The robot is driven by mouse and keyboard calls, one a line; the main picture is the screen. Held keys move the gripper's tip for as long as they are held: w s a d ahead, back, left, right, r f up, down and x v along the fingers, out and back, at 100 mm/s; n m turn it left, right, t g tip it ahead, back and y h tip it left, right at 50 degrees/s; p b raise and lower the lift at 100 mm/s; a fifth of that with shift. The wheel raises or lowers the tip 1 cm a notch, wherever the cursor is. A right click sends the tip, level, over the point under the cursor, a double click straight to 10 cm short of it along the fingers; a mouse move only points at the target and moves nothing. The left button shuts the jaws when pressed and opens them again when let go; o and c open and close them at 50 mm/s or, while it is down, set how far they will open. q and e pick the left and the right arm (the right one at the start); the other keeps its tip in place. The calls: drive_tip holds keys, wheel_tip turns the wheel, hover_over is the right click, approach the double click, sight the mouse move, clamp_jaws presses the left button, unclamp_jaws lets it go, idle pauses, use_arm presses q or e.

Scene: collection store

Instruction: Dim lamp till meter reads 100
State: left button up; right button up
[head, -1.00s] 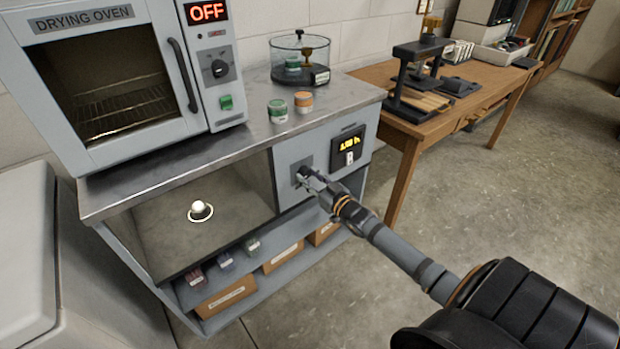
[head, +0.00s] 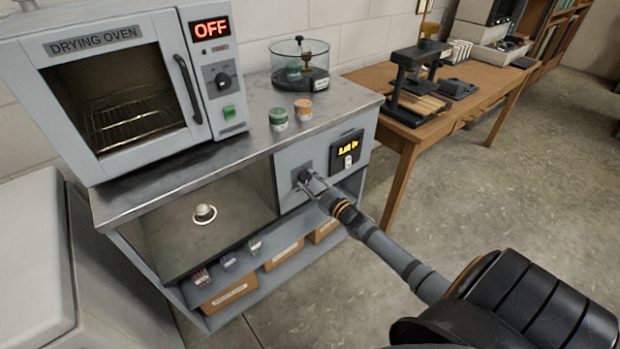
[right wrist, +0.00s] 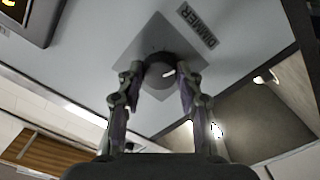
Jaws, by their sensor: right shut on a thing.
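My right gripper (head: 305,184) reaches the front panel of the metal cabinet and is shut on a dark round dimmer knob. In the right wrist view, its two fingers clasp the knob (right wrist: 160,72) from both sides, with a "DIMMER" label (right wrist: 197,25) beside it. The meter (head: 347,150) sits on the same panel, right of the knob, with a yellow reading too small to make out. The lamp (head: 204,213) is a small round pale bulb in the open bay left of the panel, glowing faintly. My left gripper is not in view.
A drying oven (head: 120,85) showing OFF stands on the cabinet top (head: 245,140). A green jar (head: 278,118), an orange jar (head: 303,109) and a glass vessel (head: 300,62) stand there too. A wooden table (head: 450,115) adjoins at right. The floor in front is clear.

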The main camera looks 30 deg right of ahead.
drive_tip(key=shift+n+p, duration=0.45)
drive_tip(key=shift+n, duration=0.75)
drive_tip(key=shift+f, duration=0.1)
drive_tip(key=o, duration=1.2)
drive_tip(key=shift+s, duration=0.1)
drive_tip(key=s, duration=0.8)
drive_tip(key=s+d, duration=0.1)
drive_tip(key=s, duration=0.2)
drive_tip(key=shift+s, duration=0.4)
